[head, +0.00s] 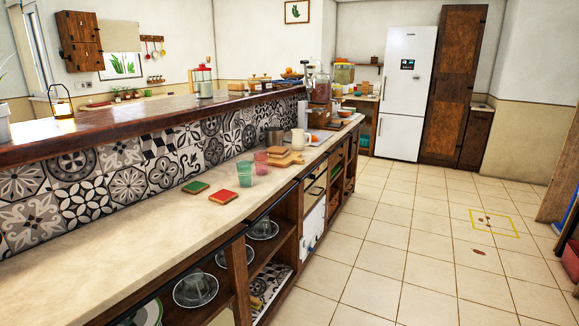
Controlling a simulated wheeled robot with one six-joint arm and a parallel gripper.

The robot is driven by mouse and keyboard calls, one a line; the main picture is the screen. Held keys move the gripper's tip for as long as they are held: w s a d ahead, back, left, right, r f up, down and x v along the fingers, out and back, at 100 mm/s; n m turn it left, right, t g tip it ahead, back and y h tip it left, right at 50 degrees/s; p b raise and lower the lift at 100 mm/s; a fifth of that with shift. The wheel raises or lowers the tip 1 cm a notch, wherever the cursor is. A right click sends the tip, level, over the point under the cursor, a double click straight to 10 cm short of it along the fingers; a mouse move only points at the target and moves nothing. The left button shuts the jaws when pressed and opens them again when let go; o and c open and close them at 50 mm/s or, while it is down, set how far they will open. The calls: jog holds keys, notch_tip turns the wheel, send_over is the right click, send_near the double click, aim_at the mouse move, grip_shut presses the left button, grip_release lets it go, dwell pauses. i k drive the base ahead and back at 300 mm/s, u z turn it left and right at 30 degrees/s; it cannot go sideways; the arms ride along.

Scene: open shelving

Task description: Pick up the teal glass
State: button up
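In the head view a teal glass (245,173) stands upright on the pale stone counter (110,238), near the middle of the picture. A second teal-looking rim is hard to separate from it. A pink-red glass (261,163) stands just behind it to the right. My gripper is not in view.
Wooden boards (284,161) and a cream jug (298,140) stand behind. A tiled wall (125,165) backs the counter. Open shelves (240,285) hold glass dishes.

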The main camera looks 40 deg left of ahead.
aim_at(245, 168)
jog(key=u, duration=0.15)
jog(key=i, duration=1.85)
jog(key=u, duration=1.35)
jog(key=i, duration=1.2)
jog(key=u, duration=1.3)
jog(key=i, duration=0.45)
jog(key=u, duration=0.1)
